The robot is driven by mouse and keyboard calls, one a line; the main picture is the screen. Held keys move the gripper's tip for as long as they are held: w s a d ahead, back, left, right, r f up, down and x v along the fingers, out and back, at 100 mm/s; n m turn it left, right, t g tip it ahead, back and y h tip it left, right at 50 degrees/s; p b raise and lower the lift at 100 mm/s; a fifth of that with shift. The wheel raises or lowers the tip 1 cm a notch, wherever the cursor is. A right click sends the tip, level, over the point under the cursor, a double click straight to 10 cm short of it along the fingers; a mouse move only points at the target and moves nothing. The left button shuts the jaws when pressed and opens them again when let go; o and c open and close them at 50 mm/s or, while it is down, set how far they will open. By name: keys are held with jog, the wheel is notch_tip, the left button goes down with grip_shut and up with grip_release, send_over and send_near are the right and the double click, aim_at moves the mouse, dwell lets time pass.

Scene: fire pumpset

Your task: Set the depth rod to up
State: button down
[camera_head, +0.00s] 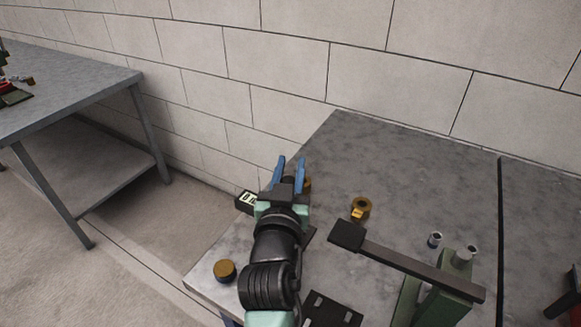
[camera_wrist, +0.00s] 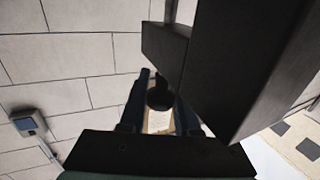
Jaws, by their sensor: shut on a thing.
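My gripper (camera_head: 290,166), with two blue fingers, is over the left part of the grey bench in the head view. In the wrist view its dark fingers close around a dark round-ended piece (camera_wrist: 160,95), which I take to be the depth rod. Its full length and its up or down position cannot be told. A large dark block (camera_wrist: 255,65) fills the upper right of the wrist view, close to the fingers. In the head view my arm and gripper hide whatever is held.
The grey bench (camera_head: 430,165) carries a brass ring-shaped part (camera_head: 361,208), a dark bar (camera_head: 410,264) on a green stand (camera_head: 445,300), and a brass-topped round piece (camera_head: 225,271). A small dark device (camera_head: 246,202) is left of my gripper. A block wall (camera_head: 290,60) stands behind.

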dwell(0.7)
jog(key=shift+r+p, duration=1.45)
jog(key=shift+r, duration=0.75)
jog(key=c, duration=0.6)
grip_release()
jog(key=shift+f, duration=0.1)
jog(key=s, duration=0.4)
jog(key=s+a+b, duration=0.1)
jog(key=s, duration=0.8)
jog(key=shift+a+b, duration=0.35)
jog(key=shift+b, duration=0.05)
jog(key=shift+w, duration=0.1)
